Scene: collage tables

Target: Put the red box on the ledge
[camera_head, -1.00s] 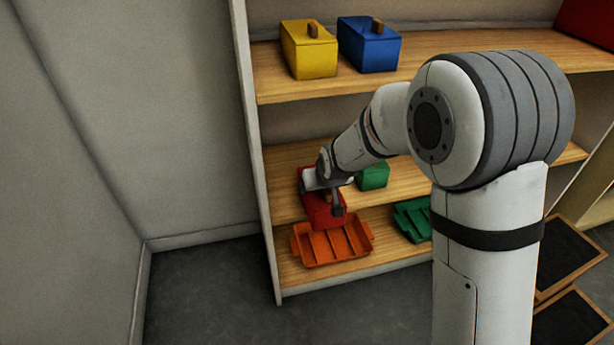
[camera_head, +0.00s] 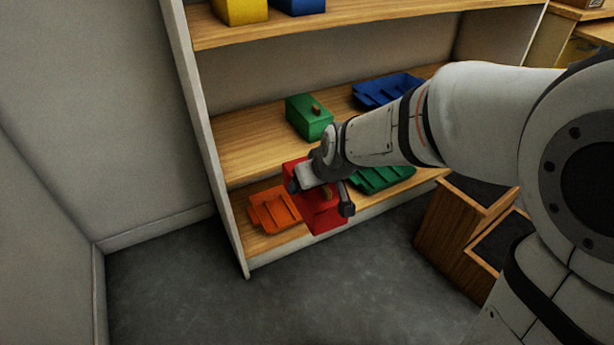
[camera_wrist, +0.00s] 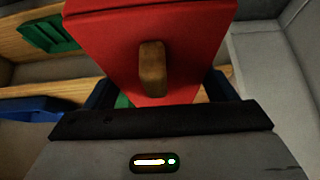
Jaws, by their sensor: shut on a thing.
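The red box (camera_head: 322,218), with a brown knob on top, is held in my gripper (camera_head: 320,196). One finger is on each side of it. It hangs at the front of the lowest shelf (camera_head: 262,240), apparently just above it, between the orange tray and the green tray. In the wrist view the red box (camera_wrist: 195,35) fills the upper middle, its knob facing the camera. The gripper (camera_wrist: 158,92) is shut on it; the fingers are partly hidden. The middle shelf (camera_head: 240,140) lies above and behind. Which surface is the ledge is not clear.
The orange tray (camera_head: 268,212) sits close left of the red box, the green tray (camera_head: 385,180) close right. A green box (camera_head: 308,122) and a blue tray (camera_head: 372,95) are on the middle shelf. Wooden bins (camera_head: 465,195) stand on the floor at right.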

